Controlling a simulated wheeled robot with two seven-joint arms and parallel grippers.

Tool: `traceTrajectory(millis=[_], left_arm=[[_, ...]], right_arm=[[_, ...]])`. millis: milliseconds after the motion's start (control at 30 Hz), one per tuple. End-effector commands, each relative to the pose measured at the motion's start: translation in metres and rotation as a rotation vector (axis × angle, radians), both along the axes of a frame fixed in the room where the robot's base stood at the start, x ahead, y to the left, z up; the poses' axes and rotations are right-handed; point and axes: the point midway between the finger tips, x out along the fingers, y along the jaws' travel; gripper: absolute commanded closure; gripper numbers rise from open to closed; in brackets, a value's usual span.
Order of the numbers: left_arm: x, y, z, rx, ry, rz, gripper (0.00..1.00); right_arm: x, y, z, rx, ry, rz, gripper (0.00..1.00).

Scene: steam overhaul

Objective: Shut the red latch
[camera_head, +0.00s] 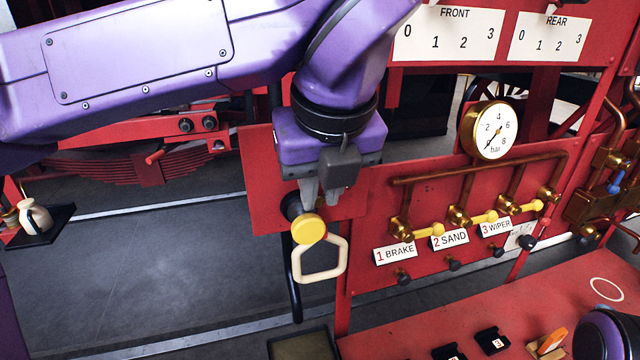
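My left gripper (322,203) points down in front of a red panel, at the middle of the view. Its two grey fingers are a little apart, with no thing seen between them. A yellow round knob (308,228) and a cream loop handle (322,260) are just below the fingertips; I cannot tell whether they touch. I cannot make out for sure which part is the red latch.
A red panel (370,270) at right carries a gauge (490,130), copper pipes and yellow-handled valves labelled BRAKE, SAND and WIPER. A red bench (430,335) with small black blocks is at lower right. A dark shelf (45,228) holds a jug at left. The grey floor is clear at lower left.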

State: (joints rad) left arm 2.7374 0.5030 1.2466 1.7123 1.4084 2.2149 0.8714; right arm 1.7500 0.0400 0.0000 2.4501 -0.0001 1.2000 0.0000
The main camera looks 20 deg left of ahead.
Motion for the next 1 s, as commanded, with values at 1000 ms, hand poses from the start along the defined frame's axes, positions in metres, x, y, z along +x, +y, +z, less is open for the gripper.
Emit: traceTrajectory(millis=[1000], left_arm=[[0.0008,0.0022,-0.0052,0.377,0.246,0.002,1.0]], right_arm=[[0.0,0.0001,-0.0009,0.0,0.0,0.0,1.0]])
